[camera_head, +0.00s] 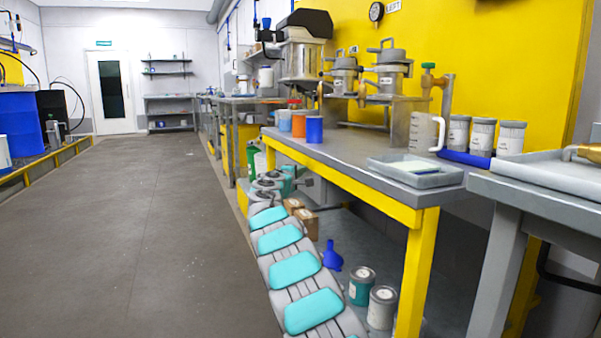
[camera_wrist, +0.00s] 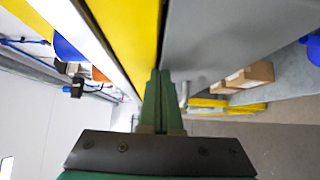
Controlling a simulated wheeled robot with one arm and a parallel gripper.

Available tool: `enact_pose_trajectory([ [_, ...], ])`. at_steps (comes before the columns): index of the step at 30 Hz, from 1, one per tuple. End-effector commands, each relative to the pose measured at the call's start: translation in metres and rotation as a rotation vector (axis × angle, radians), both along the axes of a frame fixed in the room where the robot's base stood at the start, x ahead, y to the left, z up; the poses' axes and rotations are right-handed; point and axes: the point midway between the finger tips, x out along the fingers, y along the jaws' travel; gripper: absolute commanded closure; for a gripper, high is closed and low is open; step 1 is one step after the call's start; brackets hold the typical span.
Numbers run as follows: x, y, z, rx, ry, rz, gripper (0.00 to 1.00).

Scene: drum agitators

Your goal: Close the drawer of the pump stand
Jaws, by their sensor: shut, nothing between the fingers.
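My gripper (camera_wrist: 160,75) is shut and empty in the wrist view, its green fingers side by side. The fingertips overlap the seam between a yellow beam (camera_wrist: 130,30) and a grey panel (camera_wrist: 215,40); I cannot tell whether they touch. In the head view my arm reaches forward along the left side of a yellow-framed bench (camera_head: 365,180), and the gripper is too small and covered to make out. Metal pump-like units (camera_head: 392,75) stand on a grey stand (camera_head: 408,112) at the back of this bench. I cannot make out a drawer or how far it stands open.
On the bench are a blue cup (camera_head: 315,130), a clear jug (camera_head: 425,132), labelled jars (camera_head: 483,137) and a grey tray (camera_head: 415,172). Below are cans (camera_head: 361,285), a blue funnel (camera_head: 332,257) and cardboard boxes (camera_head: 307,222). The floor (camera_head: 140,230) at left is clear.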

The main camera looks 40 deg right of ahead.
Motion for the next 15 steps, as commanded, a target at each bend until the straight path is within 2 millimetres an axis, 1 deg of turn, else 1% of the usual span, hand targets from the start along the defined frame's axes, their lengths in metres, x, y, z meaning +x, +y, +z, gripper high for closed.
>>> enact_pose_trajectory([
  [1, -0.003, -0.004, -0.002, 0.003, 0.001, -0.010, 1.00],
  [4, -0.001, 0.005, -0.003, 0.003, 0.001, -0.008, 1.00],
  [8, 0.005, 0.030, -0.004, 0.000, 0.001, -0.002, 1.00],
  [10, 0.008, 0.046, -0.005, 0.000, 0.001, 0.001, 1.00],
  [12, 0.003, 0.050, 0.002, -0.002, 0.001, 0.000, 1.00],
  [15, -0.001, 0.060, 0.002, -0.003, 0.002, 0.002, 1.00],
])
